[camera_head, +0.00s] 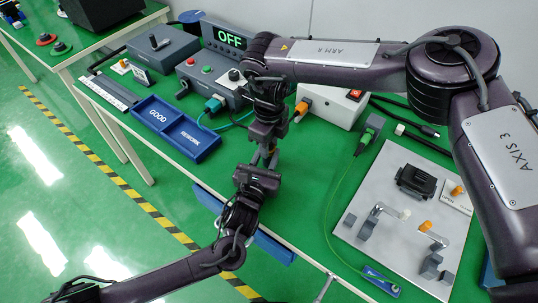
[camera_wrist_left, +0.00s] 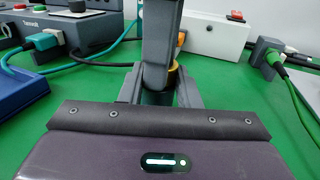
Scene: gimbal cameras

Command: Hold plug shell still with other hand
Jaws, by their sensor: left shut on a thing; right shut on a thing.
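My left gripper (camera_wrist_left: 158,92) is shut on the plug shell, a small dark cylindrical part (camera_wrist_left: 156,98) with a yellow ring (camera_wrist_left: 173,66) at its top. My right gripper (camera_head: 268,142) comes down from above and is shut at the same part, just over the left fingers. In the head view the left gripper (camera_head: 264,164) meets it near the table's front edge. The fingers of both hide most of the shell, so its exact shape and what the right jaws grip cannot be told apart clearly.
A blue GOOD/REWORK tray (camera_head: 178,129) lies to the left. A control box (camera_head: 212,84) with a teal plug and the OFF display (camera_head: 230,37) stand behind. A white box (camera_head: 330,104) is behind right. A grey fixture board (camera_head: 385,235) and green cable (camera_head: 340,190) are right.

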